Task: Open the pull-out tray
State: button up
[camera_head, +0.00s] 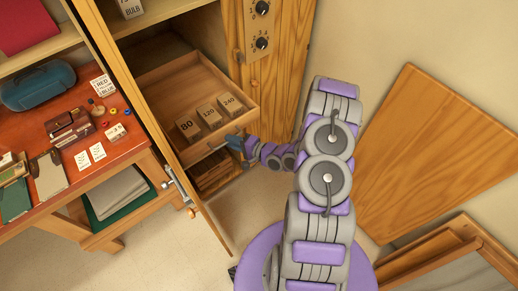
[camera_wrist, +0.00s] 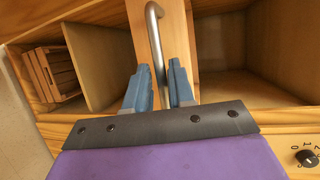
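The wooden pull-out tray (camera_head: 160,83) stands well out from the cabinet in the head view. It holds blocks marked 80 (camera_head: 188,127), 120 (camera_head: 209,114) and 240 (camera_head: 231,103). My gripper (camera_head: 236,142) is at the tray's front board. In the wrist view, the metal bar handle (camera_wrist: 154,30) runs down between the two blue fingers of my gripper (camera_wrist: 160,75). The fingers stand close on either side of the bar and look shut on it. The exact contact is partly hidden at the lower end of the bar.
The cabinet door (camera_head: 206,222) stands open at the left of the tray. A slatted crate (camera_head: 215,172) sits below the tray and also shows in the wrist view (camera_wrist: 52,72). A red-topped workbench (camera_head: 75,150) is at left. A wooden panel (camera_head: 437,140) leans at right.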

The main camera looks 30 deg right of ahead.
jog(key=v, duration=1.5)
jog(key=shift+s+d+p, duration=0.2)
jog(key=shift+d+p, duration=0.1)
jog(key=shift+d, duration=0.05)
jog(key=shift+f, duration=0.1)
